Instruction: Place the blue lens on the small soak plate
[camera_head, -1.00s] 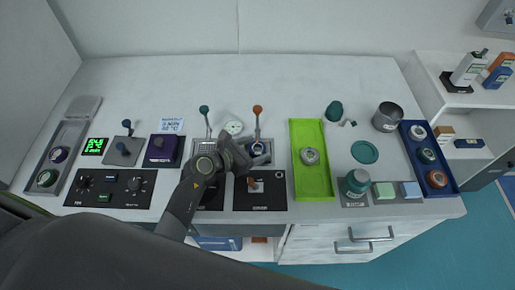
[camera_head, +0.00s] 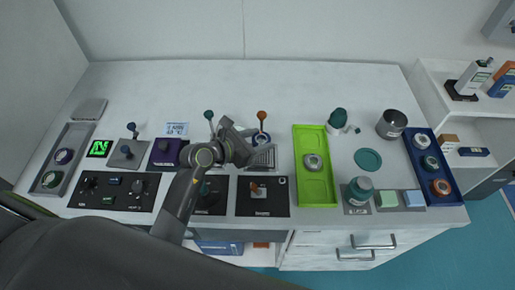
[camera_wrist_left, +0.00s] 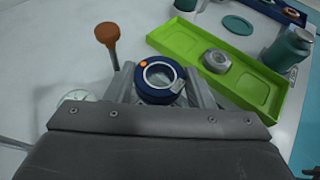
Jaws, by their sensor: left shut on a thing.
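The blue lens (camera_wrist_left: 160,80), a dark blue ring with an orange dot and clear middle, sits between the two fingers of my left gripper (camera_wrist_left: 168,88), shut on it. In the head view the lens (camera_head: 261,138) is partly hidden at the left gripper (camera_head: 252,142), left of the green tray. I cannot tell its exact height. A flat round teal disc (camera_head: 368,159) lies right of the green tray; no label identifies it as the soak plate. It also shows in the wrist view (camera_wrist_left: 238,25). My right gripper is not in view.
The green tray (camera_head: 315,193) holds a grey ring (camera_head: 313,163). A teal bottle (camera_head: 358,190) stands right of it, near the front edge. A metal cup (camera_head: 391,124) and blue tray (camera_head: 414,158) are farther right. An orange-topped stick (camera_wrist_left: 106,33) stands beside my left gripper.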

